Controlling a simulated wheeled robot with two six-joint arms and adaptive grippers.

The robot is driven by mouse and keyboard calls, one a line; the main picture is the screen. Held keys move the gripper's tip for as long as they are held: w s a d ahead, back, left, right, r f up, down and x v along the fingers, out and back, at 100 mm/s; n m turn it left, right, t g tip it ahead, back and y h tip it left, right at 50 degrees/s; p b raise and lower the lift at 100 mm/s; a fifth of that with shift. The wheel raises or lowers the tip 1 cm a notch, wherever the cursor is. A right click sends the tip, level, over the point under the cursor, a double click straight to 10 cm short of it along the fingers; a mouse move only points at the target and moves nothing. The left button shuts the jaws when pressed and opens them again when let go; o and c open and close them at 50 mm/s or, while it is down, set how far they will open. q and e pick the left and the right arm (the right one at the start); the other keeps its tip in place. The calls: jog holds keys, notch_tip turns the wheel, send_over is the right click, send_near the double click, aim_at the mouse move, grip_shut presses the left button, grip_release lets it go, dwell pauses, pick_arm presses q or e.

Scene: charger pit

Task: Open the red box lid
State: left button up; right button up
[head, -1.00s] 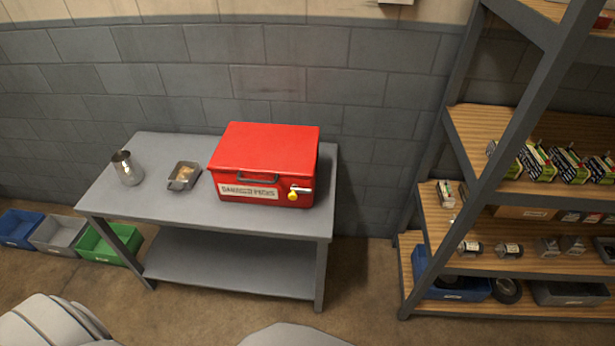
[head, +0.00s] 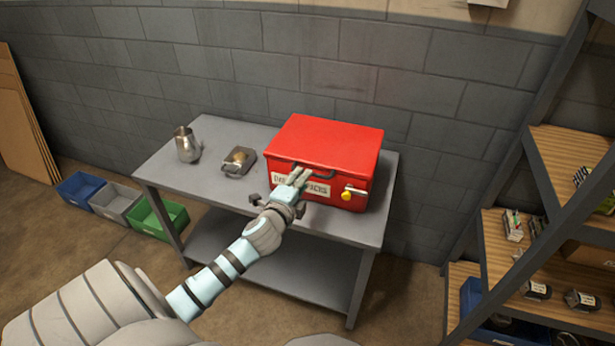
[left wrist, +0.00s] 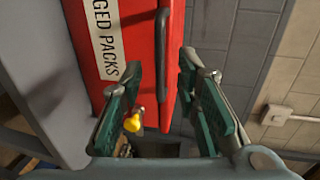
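The red box (head: 330,145) stands on the grey table with its lid shut. It has a dark handle (head: 318,174) along the lid's front edge, a white label and a yellow-knobbed latch (head: 347,195) on its front. My left gripper (head: 299,178) is at the box front, close to the handle. In the left wrist view my left gripper (left wrist: 160,60) is open, with its fingers apart. The handle (left wrist: 162,58) shows between the fingers there; I cannot tell whether they touch it. The yellow knob (left wrist: 132,123) shows near the left finger. My right gripper is not in view.
The grey table (head: 225,190) also bears a metal jug (head: 187,147) and a small grey tray (head: 230,168), left of the box. Blue, grey and green bins sit on the floor at left. A wooden shelf unit (head: 535,260) stands at right. A block wall is behind.

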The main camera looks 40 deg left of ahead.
pick_arm(q)
jog(key=b+x, duration=0.1)
jog(key=x, duration=0.4)
jog(key=shift+w, duration=0.25)
grip_shut()
